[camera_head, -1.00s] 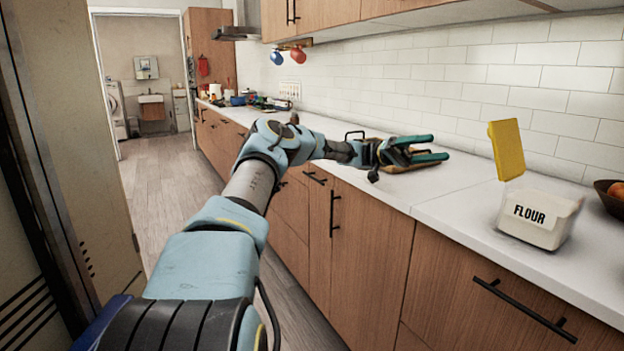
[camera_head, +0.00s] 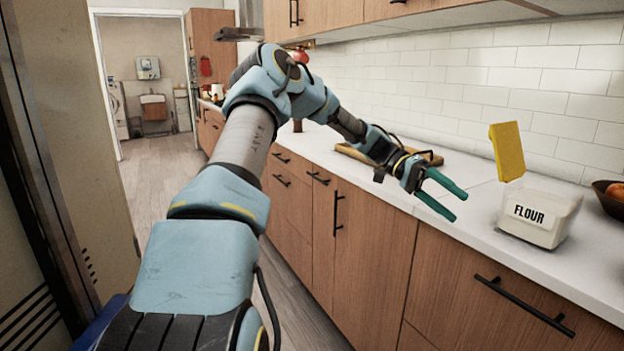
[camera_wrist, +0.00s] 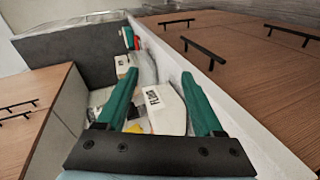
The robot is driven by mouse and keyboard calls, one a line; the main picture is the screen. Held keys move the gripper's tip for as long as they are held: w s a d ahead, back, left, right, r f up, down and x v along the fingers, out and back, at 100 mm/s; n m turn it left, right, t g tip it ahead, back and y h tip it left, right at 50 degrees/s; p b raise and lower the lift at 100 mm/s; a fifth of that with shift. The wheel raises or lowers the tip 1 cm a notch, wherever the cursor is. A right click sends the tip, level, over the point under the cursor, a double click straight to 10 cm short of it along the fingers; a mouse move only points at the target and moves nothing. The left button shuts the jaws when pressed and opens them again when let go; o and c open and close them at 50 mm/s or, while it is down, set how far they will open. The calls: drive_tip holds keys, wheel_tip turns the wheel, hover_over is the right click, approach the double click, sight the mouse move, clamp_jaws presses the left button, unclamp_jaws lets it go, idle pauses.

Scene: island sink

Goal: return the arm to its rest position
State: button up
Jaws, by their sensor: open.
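My arm (camera_head: 245,140) reaches up and out over the counter's front edge, its elbow raised and bent. My gripper (camera_head: 457,205) hangs at the end of it, tilted down and to the right. Its two green fingers are apart with nothing between them. They sit over the counter's front edge, left of the flour container. In the wrist view my gripper (camera_wrist: 159,77) shows both fingers spread, with the flour container (camera_wrist: 167,112) seen beyond and between them.
A wooden board (camera_head: 432,157) lies behind my gripper. A fruit bowl (camera_head: 606,202) is at the right edge. Floor (camera_head: 160,180) is clear at left.

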drive_tip(key=s+a+f+n+t+y+p, duration=0.1)
drive_tip(key=a+f+n+t+y, duration=0.15)
drive_tip(key=a, duration=0.45)
drive_tip(key=s+a+f+n+t+y, duration=0.2)
drive_tip(key=a+f+n+t, duration=0.2)
drive_tip(key=a, duration=0.3)
drive_tip(key=s+a+n+t+y, duration=0.1)
drive_tip(key=s+a+n+t, duration=0.1)
drive_tip(key=a, duration=0.8)
drive_tip(key=s+a+r+n+t+y+p, duration=0.1)
drive_tip(key=a+t, duration=0.4)
drive_tip(key=a, duration=0.6)
drive_tip(key=shift+s+a+r+n+y, duration=0.3)
drive_tip(key=shift+s+n+y, duration=0.45)
drive_tip(key=shift+s+n, duration=0.5)
